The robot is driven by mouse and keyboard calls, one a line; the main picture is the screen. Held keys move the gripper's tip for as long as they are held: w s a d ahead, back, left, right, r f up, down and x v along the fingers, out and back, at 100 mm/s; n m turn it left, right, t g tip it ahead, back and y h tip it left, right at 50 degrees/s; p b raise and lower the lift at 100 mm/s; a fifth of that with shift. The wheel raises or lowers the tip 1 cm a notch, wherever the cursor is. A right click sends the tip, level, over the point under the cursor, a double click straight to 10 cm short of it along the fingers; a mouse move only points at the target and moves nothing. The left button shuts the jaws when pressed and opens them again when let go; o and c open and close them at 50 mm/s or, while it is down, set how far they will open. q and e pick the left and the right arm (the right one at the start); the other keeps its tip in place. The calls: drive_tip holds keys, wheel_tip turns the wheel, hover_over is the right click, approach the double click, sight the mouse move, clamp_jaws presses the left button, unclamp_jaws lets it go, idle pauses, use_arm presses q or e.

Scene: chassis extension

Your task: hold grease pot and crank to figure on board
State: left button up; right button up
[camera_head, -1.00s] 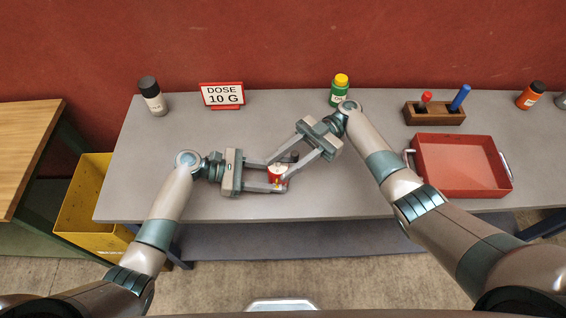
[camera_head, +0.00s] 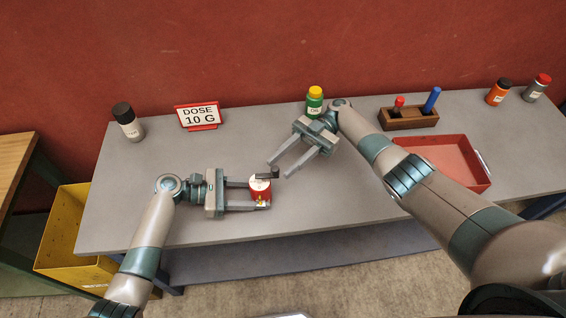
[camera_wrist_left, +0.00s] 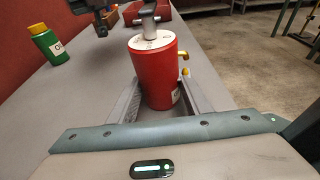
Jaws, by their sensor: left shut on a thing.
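The grease pot (camera_head: 260,190) is red with a white lid and stands upright near the middle of the table. A grey crank (camera_head: 268,174) is on its lid. My left gripper (camera_head: 263,193) is shut on the pot from the left, with one finger on each side. The left wrist view shows the pot (camera_wrist_left: 160,80) between the fingers, with the crank (camera_wrist_left: 148,22) on top and a yellow spout (camera_wrist_left: 185,72). My right gripper (camera_head: 279,169) is open and empty, its fingertips close to the crank. The board (camera_head: 199,116) reads "DOSE 10 G".
A green bottle (camera_head: 315,103) with a yellow cap stands behind my right gripper. A grey bottle (camera_head: 128,123) is at the left. A wooden holder (camera_head: 408,119) and a red tray (camera_head: 450,165) are at the right. The table's front left is clear.

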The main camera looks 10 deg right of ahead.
drive_tip(key=shift+r, duration=0.1)
idle(0.3)
drive_tip(key=shift+r, duration=2.9)
use_arm(q)
drive_tip(key=o, duration=0.9)
drive_tip(key=shift+c, duration=0.2)
drive_tip(key=shift+a, duration=0.2)
drive_tip(key=v, duration=1.1)
drive_tip(key=shift+a+r, duration=0.15)
drive_tip(key=shift+a, duration=0.15)
